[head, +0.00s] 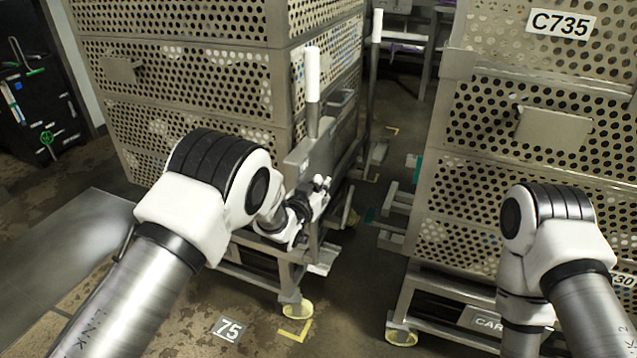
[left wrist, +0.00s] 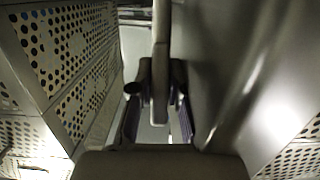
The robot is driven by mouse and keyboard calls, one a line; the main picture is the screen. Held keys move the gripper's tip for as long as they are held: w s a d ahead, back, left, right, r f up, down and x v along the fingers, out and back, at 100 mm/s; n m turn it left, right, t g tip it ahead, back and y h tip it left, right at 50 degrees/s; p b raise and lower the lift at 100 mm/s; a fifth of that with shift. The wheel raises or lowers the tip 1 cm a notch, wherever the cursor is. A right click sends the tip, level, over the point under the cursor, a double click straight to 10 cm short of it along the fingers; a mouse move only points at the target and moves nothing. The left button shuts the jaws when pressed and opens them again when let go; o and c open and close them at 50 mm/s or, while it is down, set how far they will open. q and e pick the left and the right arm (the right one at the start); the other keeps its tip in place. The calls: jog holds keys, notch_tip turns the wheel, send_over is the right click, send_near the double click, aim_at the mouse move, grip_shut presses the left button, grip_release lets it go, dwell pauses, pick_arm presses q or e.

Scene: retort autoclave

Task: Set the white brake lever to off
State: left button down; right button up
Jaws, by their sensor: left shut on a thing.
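A white-handled lever (head: 312,75) stands upright on a metal rod at the near corner of the left perforated cart. A second white handle (head: 377,25) stands upright farther back. My left gripper (head: 320,187) is low beside the cart's corner, below the first white handle. In the left wrist view, my left gripper (left wrist: 158,88) is shut on a pale upright bar (left wrist: 161,35) between its fingers. I cannot tell whether this bar is part of a brake lever. My right arm shows at the right, but its gripper is out of view.
The left cart (head: 190,75) and the right cart (head: 545,120), labelled C735, have a narrow aisle between them. Wheels and low rails edge this aisle. A floor plate marked 75 (head: 228,329) lies in front. A dark cabinet (head: 38,85) stands at the far left.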

pick_arm(q)
jog(key=shift+w+d+r+g+p, duration=0.1)
jog(key=shift+w+r+g+p, duration=0.25)
jog(key=shift+r+g, duration=0.1)
jog(key=shift+f, duration=0.1)
jog(key=shift+w+f, duration=0.1)
jog(key=shift+f, duration=0.05)
jog(key=c, duration=1.1)
grip_release()
pick_arm(e)
jog(key=shift+r, duration=0.85)
